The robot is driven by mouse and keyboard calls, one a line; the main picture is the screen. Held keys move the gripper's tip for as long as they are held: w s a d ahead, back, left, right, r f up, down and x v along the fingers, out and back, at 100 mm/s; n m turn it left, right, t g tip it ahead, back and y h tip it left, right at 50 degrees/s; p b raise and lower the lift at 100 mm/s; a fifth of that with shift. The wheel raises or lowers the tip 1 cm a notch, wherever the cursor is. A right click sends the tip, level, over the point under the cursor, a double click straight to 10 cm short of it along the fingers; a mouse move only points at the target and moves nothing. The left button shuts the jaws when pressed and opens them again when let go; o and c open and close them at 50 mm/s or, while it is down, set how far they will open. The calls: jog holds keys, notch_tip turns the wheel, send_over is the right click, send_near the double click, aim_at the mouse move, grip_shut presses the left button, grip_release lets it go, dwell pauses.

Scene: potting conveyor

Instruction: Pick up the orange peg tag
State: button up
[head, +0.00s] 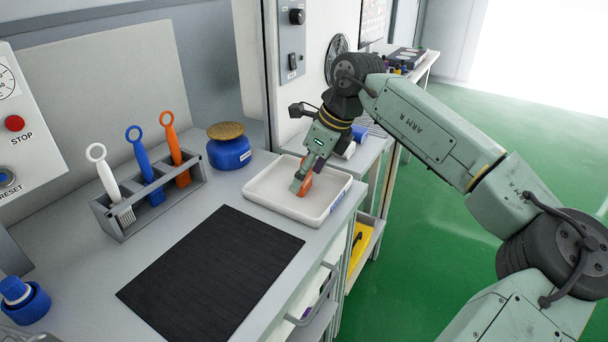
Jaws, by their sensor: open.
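An orange object (306,186), which looks like the orange peg tag, shows at the fingers of my gripper (300,186). It is low over or in the white tray (264,197) on the bench. My gripper points down into the tray and is open, with its fingers at the orange object. The fingers and wrist cover part of that object, so its full shape and whether it touches the tray floor cannot be told.
A grey rack (128,228) at left holds white, blue and orange ring-handled tools. A blue jar (229,152) with a brown top stands behind the tray. A dark mat (212,270) lies in front. A blue-capped container (22,300) sits at lower left.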

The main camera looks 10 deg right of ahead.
jog(key=shift+x, duration=0.8)
jog(key=shift+c, duration=0.2)
jog(key=c, duration=1.1)
